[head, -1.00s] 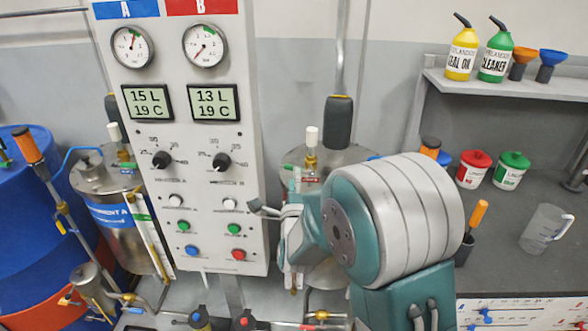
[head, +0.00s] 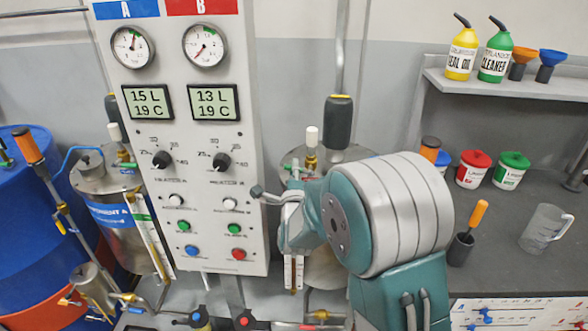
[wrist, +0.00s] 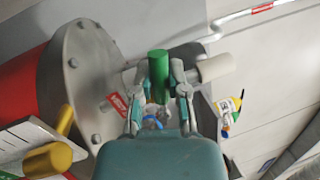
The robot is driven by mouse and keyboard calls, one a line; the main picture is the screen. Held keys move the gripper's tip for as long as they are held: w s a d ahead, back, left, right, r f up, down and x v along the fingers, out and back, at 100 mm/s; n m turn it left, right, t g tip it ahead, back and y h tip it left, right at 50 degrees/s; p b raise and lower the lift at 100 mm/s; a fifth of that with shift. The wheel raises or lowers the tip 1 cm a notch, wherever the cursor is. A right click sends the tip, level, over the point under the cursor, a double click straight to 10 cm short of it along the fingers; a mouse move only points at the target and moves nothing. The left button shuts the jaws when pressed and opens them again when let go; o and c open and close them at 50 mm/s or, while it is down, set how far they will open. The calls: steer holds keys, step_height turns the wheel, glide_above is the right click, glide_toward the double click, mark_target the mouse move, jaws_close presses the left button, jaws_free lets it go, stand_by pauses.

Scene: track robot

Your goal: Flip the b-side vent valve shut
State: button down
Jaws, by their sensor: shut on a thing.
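The b-side tank (head: 345,155) stands behind my arm, right of the panel's red B column. A brass fitting with a white cap (head: 311,136) rises from its lid. In the wrist view, a green valve handle (wrist: 159,72) stands between the two fingers of my gripper (wrist: 160,88), which are shut on it. The white cap (wrist: 216,67) is just right of the fingers, and a red tag (wrist: 115,104) is to their left. The valve body under the handle is mostly hidden by the gripper. In the head view my wrist hides much of the tank front.
The grey control panel (head: 200,110) with gauges and buttons stands close left of my gripper. A vertical pipe with a dark grip (head: 339,122) rises behind the tank. A bench (head: 500,225) on the right holds pots, a screwdriver and a clear jug (head: 545,228).

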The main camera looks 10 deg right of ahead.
steer(key=shift+f+n+y, duration=0.3)
steer(key=shift+f+n, duration=0.05)
steer(key=shift+n, duration=0.55)
steer(key=shift+f+n+y, duration=0.3)
steer(key=shift+n, duration=0.6)
steer(key=c, duration=0.6)
jaws_free()
steer(key=shift+c, duration=0.2)
steer(key=shift+a, duration=0.1)
steer(key=v, duration=1.1)
steer(key=shift+s, duration=0.45)
